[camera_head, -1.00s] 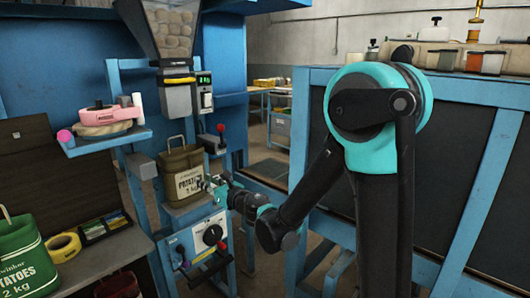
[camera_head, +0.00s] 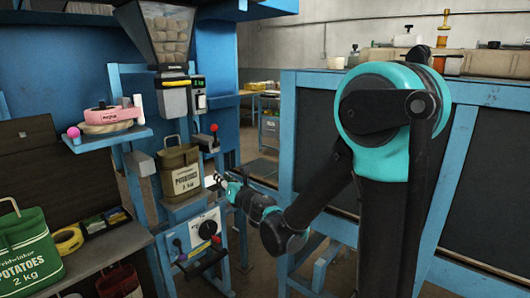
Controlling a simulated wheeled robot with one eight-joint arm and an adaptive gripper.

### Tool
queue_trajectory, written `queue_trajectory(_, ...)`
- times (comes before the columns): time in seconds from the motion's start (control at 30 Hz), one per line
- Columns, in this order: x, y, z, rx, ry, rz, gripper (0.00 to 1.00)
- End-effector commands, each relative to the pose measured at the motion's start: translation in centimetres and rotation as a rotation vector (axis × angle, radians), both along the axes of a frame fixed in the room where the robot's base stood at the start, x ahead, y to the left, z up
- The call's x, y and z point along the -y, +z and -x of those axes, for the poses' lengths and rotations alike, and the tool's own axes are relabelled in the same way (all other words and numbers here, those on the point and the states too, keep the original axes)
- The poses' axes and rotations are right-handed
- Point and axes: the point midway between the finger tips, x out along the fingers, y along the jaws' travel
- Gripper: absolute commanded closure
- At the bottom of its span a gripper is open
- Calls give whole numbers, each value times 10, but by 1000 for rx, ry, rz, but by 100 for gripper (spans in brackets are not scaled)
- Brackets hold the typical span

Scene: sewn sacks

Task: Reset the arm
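My gripper (camera_head: 218,181) is at the end of my black and teal arm, right of an olive potato sack (camera_head: 180,172). The sack stands upright on a small blue shelf under the hopper (camera_head: 167,40), which is filled with potatoes. My gripper looks apart from the sack. Its fingers are small and partly blurred, so I cannot tell whether they are open or shut.
A green potato sack (camera_head: 27,255) stands at the lower left beside a roll of yellow tape (camera_head: 68,240). A blue side shelf (camera_head: 105,138) holds a pink tape roll (camera_head: 107,113). A control panel (camera_head: 193,240) with a dark knob sits below the hopper shelf. A blue-framed dark panel (camera_head: 476,170) stands at right.

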Motion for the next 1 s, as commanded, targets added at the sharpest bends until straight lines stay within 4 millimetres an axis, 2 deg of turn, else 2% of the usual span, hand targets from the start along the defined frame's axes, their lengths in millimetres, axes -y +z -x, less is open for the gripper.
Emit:
queue_trajectory(0.17,64,-1,-14,-154,-171,-207,74)
queue_trajectory(0.27,113,-7,-20,-272,-307,-383,74)
queue_trajectory(0.37,177,-24,-15,-418,-487,-625,74)
queue_trajectory(0.4,203,-34,-10,-478,-566,-733,74)
queue_trajectory(0.47,239,-50,2,-565,-685,-900,74)
queue_trajectory(0.5,262,-63,13,-620,-766,-1013,74)
queue_trajectory(0.57,292,-84,32,-700,-891,-1187,74)
queue_trajectory(0.6,309,-99,49,-750,-975,-1307,74)
queue_trajectory(0.67,330,-123,76,-822,-1104,-1488,74)
queue_trajectory(0.7,341,-138,96,-866,-1192,-1608,74)
queue_trajectory(0.8,354,-173,147,-961,-1402,-1889,74)
queue_trajectory(0.9,352,-197,192,-1031,-1583,-2113,74)
queue_trajectory(1.0,345,-212,223,-1075,-1716,-2261,74)
